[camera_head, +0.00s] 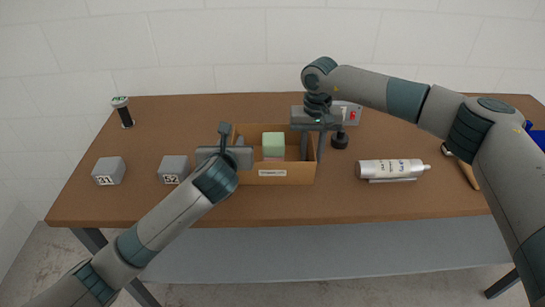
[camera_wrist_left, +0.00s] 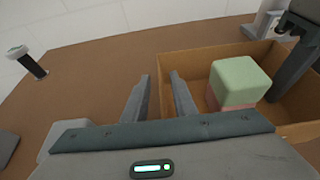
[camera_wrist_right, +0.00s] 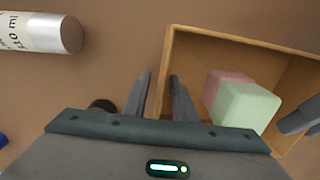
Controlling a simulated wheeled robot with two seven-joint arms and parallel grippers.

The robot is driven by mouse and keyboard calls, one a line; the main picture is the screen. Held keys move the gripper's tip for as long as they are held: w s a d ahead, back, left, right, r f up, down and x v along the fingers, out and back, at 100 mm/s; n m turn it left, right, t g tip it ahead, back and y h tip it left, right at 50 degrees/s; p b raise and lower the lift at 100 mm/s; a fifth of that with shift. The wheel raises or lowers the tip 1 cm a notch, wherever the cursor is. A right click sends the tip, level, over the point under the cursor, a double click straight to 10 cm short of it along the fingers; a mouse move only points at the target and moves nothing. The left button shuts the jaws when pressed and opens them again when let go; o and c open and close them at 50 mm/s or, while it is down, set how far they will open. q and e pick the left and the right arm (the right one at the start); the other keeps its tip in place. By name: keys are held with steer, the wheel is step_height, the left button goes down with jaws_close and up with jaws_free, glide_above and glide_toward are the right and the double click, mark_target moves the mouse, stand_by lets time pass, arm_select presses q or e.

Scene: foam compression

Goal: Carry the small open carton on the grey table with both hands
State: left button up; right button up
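The small open carton (camera_head: 299,174) stands upright on a brown tabletop, not a grey one, with a white label on its front wall. Inside are a pale green block (camera_head: 273,141) and a pink block (camera_head: 272,158) under or beside it, pressed close together. My left gripper (camera_head: 225,142) is at the carton's left wall; in the left wrist view its fingers (camera_wrist_left: 162,92) are apart, astride the wall. My right gripper (camera_head: 312,145) is at the right wall; in the right wrist view its fingers (camera_wrist_right: 161,95) are apart, astride that wall.
Two grey numbered cubes (camera_head: 108,171) (camera_head: 174,169) stand left of the carton. A dark cylinder with a green-white cap (camera_head: 122,111) stands back left. A white bottle (camera_head: 390,170) lies to the right. A grey device with a red button (camera_head: 350,113) and a black knob (camera_head: 339,139) are behind my right gripper.

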arm_select(q)
jaws_close()
arm_select(e)
jaws_close()
arm_select(q)
steer(key=shift+r, duration=0.15)
arm_select(e)
steer(key=shift+r, duration=0.15)
